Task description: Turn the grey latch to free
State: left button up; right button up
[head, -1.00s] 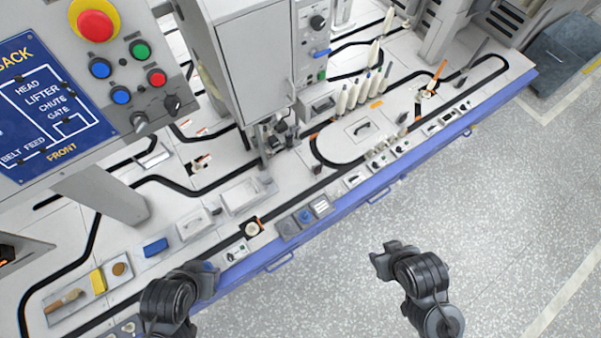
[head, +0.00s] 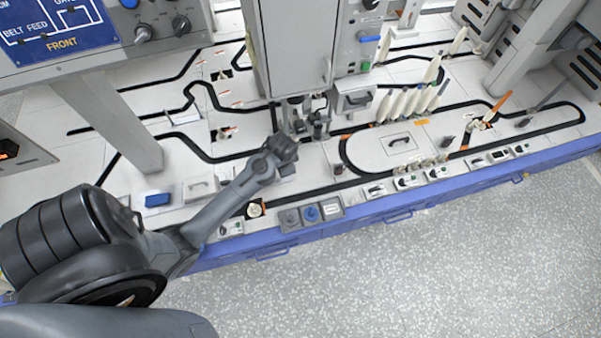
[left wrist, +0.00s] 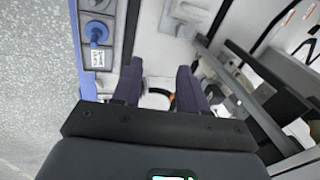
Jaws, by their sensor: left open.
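My left arm reaches in from the left in the head view, and its gripper (head: 284,160) hangs over the table just in front of the tall grey cabinet. In the left wrist view the two dark fingers of that gripper (left wrist: 160,85) stand apart with nothing held between them. I cannot tell which part is the grey latch. A grey square block (head: 289,218) lies near the front edge, beside a blue knob (head: 312,213), which also shows in the left wrist view (left wrist: 97,32). My right gripper is out of view.
The tall grey cabinet (head: 295,50) stands close behind the left gripper. White bobbins (head: 410,102) stand to the right. A blue block (head: 158,199) lies left, near my arm. The blue table edge (head: 360,225) runs along the front, with open floor before it.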

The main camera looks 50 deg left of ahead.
pick_arm(q)
jog(key=w+a+f+m+g+h+b, duration=0.1)
jog(key=w+a+f+b, duration=0.3)
jog(key=a+f+b, duration=0.3)
jog(key=w+a+f+g+h+b, duration=0.15)
jog(key=w+a+f+b, duration=0.35)
jog(key=f, duration=0.5)
jog(key=shift+t, duration=0.45)
jog(key=f+b, duration=0.2)
jog(key=f, duration=0.1)
jog(key=f+b, duration=0.2)
jog(key=f, duration=0.1)
jog(key=s+f+b, duration=0.1)
jog(key=f+b, duration=0.1)
jog(key=f, duration=0.1)
jog(key=shift+s+a+f, duration=0.1)
jog(key=shift+a+f, duration=0.15)
jog(key=shift+a, duration=0.15)
jog(key=shift+c, duration=0.3)
grip_shut()
